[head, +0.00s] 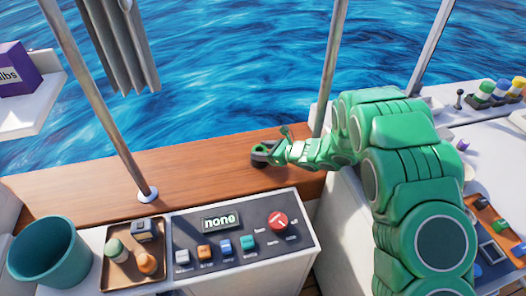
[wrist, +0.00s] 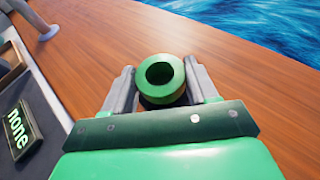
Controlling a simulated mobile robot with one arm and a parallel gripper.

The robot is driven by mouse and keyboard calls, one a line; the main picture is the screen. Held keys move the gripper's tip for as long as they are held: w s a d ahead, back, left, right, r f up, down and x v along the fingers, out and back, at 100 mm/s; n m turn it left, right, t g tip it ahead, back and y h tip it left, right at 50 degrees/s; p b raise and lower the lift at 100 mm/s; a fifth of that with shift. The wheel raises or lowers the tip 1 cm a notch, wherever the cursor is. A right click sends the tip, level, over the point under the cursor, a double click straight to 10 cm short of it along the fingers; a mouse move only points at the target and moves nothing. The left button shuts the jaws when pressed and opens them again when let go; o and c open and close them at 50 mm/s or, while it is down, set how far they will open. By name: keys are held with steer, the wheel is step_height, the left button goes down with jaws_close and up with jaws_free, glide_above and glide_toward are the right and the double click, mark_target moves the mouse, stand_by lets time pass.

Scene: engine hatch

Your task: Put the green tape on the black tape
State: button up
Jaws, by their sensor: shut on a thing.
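The green tape (wrist: 160,95) is a thick ring held between the two fingers of my gripper (wrist: 160,84) in the wrist view. A dark edge shows just below the green ring, mostly hidden by it and my gripper. In the head view my gripper (head: 270,151) is low over the brown wooden ledge. A dark round thing (head: 259,158), which looks like the black tape, is at the fingertips there. I cannot tell whether the green tape touches it.
The wooden ledge (head: 200,178) is clear to the left, up to a metal post (head: 148,193). A control panel (head: 240,240) with buttons stands in front. A brown tray (head: 122,268) with small items and a teal bin (head: 45,250) are at the lower left.

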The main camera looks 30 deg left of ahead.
steer(key=shift+f, duration=0.3)
steer(key=o, duration=1)
steer(key=shift+o, duration=0.2)
steer(key=shift+r, duration=0.15)
steer(key=shift+d+r, duration=0.15)
steer(key=shift+d, duration=0.4)
steer(key=shift+v, duration=0.95)
step_height(320, 180, up, 7)
steer(key=shift+r, duration=0.1)
